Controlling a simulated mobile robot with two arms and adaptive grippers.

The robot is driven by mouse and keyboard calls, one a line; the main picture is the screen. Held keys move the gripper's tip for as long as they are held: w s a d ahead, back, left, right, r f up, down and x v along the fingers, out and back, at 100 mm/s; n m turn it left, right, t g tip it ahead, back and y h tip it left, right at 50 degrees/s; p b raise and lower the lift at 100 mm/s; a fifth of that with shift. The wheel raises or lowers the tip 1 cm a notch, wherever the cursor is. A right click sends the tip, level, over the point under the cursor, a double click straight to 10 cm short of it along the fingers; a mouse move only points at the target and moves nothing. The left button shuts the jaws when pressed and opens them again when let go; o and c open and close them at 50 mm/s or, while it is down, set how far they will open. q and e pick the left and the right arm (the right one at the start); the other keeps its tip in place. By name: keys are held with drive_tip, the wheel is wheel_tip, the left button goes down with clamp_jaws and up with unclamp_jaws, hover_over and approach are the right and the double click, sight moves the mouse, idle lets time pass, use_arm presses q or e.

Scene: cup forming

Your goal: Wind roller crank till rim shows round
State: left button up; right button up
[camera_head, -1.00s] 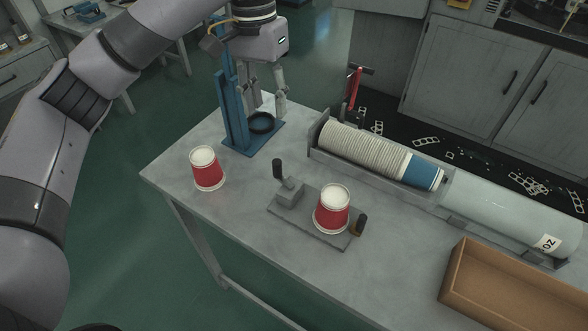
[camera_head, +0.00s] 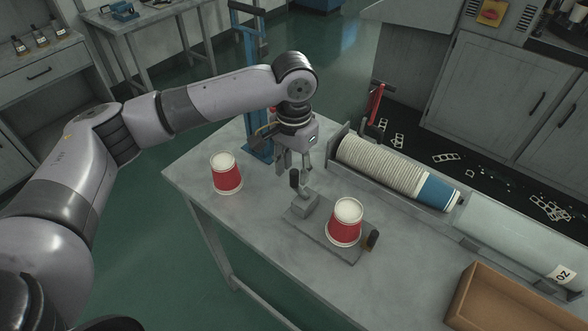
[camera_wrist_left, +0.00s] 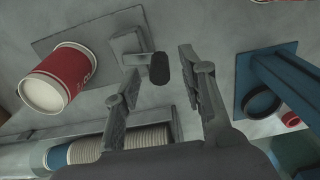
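The grey roller fixture (camera_head: 328,243) lies on the table, with a red cup (camera_head: 345,230) standing on it, white end up. The crank's black handle (camera_head: 295,178) stands upright on a grey block (camera_head: 304,203) at the fixture's left end. My left gripper (camera_head: 293,168) points down at the handle. In the left wrist view my left gripper (camera_wrist_left: 160,65) has its fingers apart, with the black handle (camera_wrist_left: 160,68) between or just beyond the tips; contact is not clear. The cup (camera_wrist_left: 62,78) shows beside it. The cup's lower rim is partly hidden. My right gripper is not in view.
A second red cup (camera_head: 226,174) stands at the table's left. A blue press stand (camera_head: 259,140) is behind my gripper. A tray of stacked white cups (camera_head: 380,165) and a clear tube (camera_head: 510,235) line the back edge. A brown box (camera_head: 510,305) sits at right.

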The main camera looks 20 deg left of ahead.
use_arm(q)
drive_tip(key=shift+f, duration=0.95)
drive_tip(key=shift+c, duration=0.2)
clamp_jaws()
